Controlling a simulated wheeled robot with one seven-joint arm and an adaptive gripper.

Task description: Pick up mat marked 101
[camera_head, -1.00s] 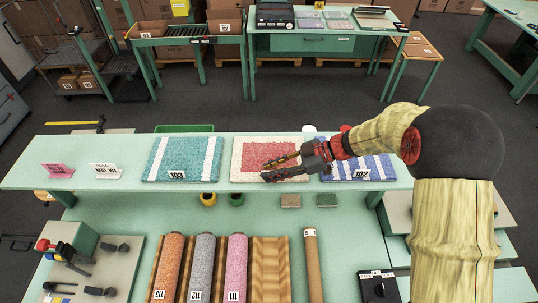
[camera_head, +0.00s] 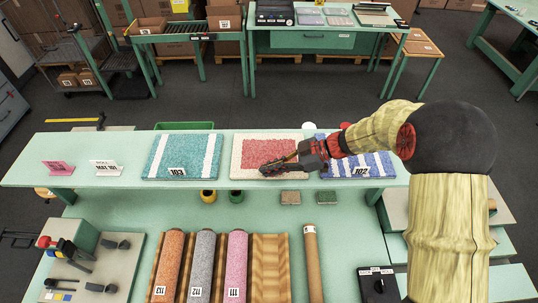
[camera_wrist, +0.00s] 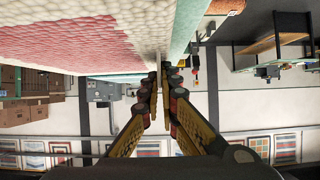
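A mat with a red centre and white border (camera_head: 240,158) lies flat on the raised shelf, between a teal mat and a blue striped mat. No number shows on it; my gripper covers part of its front. My gripper (camera_head: 270,170) is at its front edge, fingers drawn close together. In the wrist view the mat (camera_wrist: 75,45) fills the upper left, and its white edge runs down to my fingertips (camera_wrist: 165,72). The fingers look shut on this edge, with the mat still resting on the shelf.
The teal mat marked 103 (camera_head: 187,157) lies to the left and the blue striped mat marked 102 (camera_head: 372,163) to the right. A pink card (camera_head: 58,168) and a white card (camera_head: 106,168) stand at the shelf's left. Rolls (camera_head: 202,265) lie below in front.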

